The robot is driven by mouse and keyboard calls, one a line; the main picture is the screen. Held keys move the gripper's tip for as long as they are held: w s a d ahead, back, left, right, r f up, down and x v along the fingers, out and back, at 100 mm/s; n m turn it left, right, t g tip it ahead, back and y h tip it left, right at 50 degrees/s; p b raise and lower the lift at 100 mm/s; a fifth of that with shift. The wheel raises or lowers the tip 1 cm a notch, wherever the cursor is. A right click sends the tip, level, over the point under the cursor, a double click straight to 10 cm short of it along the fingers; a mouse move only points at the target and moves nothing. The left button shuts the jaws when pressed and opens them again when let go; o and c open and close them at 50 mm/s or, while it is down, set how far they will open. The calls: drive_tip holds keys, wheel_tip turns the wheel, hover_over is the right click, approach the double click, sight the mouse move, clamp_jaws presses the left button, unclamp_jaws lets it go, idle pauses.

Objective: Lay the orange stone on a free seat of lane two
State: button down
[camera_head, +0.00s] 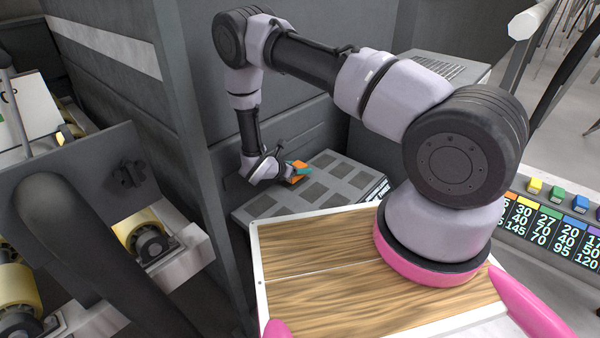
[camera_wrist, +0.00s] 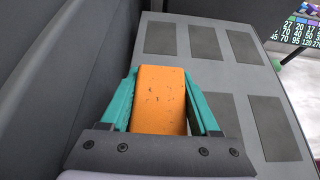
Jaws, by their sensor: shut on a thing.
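The orange stone (camera_wrist: 158,97) is a block held between the teal fingers of my gripper (camera_wrist: 160,112) in the wrist view. The grey slab (camera_head: 262,205) has rows of dark rectangular seats. In the wrist view, the visible seats, such as one at the top (camera_wrist: 204,40) and one at right (camera_wrist: 275,128), are empty. The stone and gripper hide part of the slab. I cannot tell which row is lane two, nor whether the stone touches the slab.
A dark wall (camera_head: 185,120) stands close on the left of the slab. A wooden board (camera_head: 330,285) lies in front of it. A panel with coloured blocks and numbers (camera_head: 550,225) is at right. Rollers (camera_head: 140,235) sit at far left.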

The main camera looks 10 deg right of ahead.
drive_tip(key=shift+f, duration=0.9)
drive_tip(key=shift+c, duration=0.6)
unclamp_jaws()
drive_tip(key=shift+f, duration=0.15)
